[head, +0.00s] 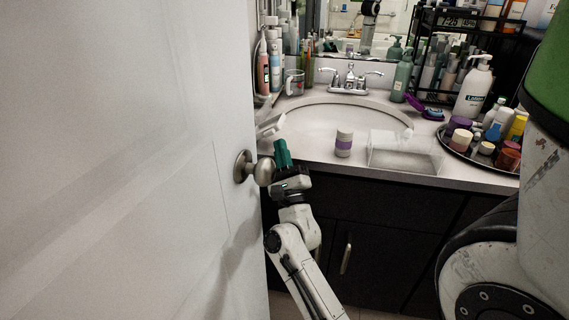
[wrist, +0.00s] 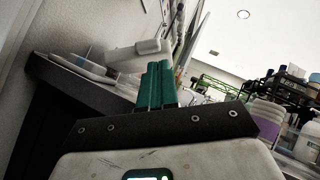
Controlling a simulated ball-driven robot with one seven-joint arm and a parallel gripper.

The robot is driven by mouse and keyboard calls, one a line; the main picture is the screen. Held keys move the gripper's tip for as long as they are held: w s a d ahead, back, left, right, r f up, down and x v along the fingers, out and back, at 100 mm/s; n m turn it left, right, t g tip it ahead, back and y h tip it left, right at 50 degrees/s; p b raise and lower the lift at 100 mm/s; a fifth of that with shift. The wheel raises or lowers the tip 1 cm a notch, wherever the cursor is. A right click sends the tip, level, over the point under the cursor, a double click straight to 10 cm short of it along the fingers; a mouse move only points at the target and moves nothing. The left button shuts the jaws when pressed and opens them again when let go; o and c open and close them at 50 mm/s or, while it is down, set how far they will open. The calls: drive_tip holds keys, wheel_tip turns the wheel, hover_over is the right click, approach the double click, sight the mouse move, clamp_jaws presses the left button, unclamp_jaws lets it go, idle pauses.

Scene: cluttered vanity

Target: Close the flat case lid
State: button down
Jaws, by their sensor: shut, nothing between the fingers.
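A white flat case (head: 270,125) lies at the left end of the counter, partly hidden by the door. Its lid looks raised at a tilt. In the wrist view the white lid (wrist: 133,53) stands above a thin flat base (wrist: 88,66) near the counter edge. My gripper (head: 280,145) has green fingers, shut and empty, just in front of the case at the counter's front left. In the wrist view the fingertips (wrist: 160,66) overlap the lid's right part; I cannot tell whether they touch it.
A white door (head: 130,160) with a round knob (head: 243,167) is close on the left of my gripper. A purple-banded bottle (head: 344,143) and a clear box (head: 405,158) stand right of it, before the sink (head: 335,115). A crowded tray (head: 455,148) is farther right.

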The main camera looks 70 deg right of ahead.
sight(273, 129)
drive_tip(key=shift+w+d+r, duration=0.3)
drive_tip(key=shift+d+r, duration=0.15)
drive_tip(key=shift+d, duration=0.05)
drive_tip(key=shift+w+r+n+t+y+p, duration=0.15)
drive_tip(key=shift+r+n+y+p, duration=0.1)
drive_tip(key=shift+r+p, duration=0.35)
drive_tip(key=shift+w+r+n+t+y+p, duration=0.15)
drive_tip(key=shift+r+n+p, duration=0.1)
drive_tip(key=shift+r+p, duration=0.25)
drive_tip(key=shift+w+r+n+t+y+p, duration=0.4)
drive_tip(key=shift+r+n+y+p, duration=0.15)
drive_tip(key=shift+n+p, duration=0.2)
drive_tip(key=shift+s+a+f, duration=0.1)
drive_tip(key=shift+f, duration=0.05)
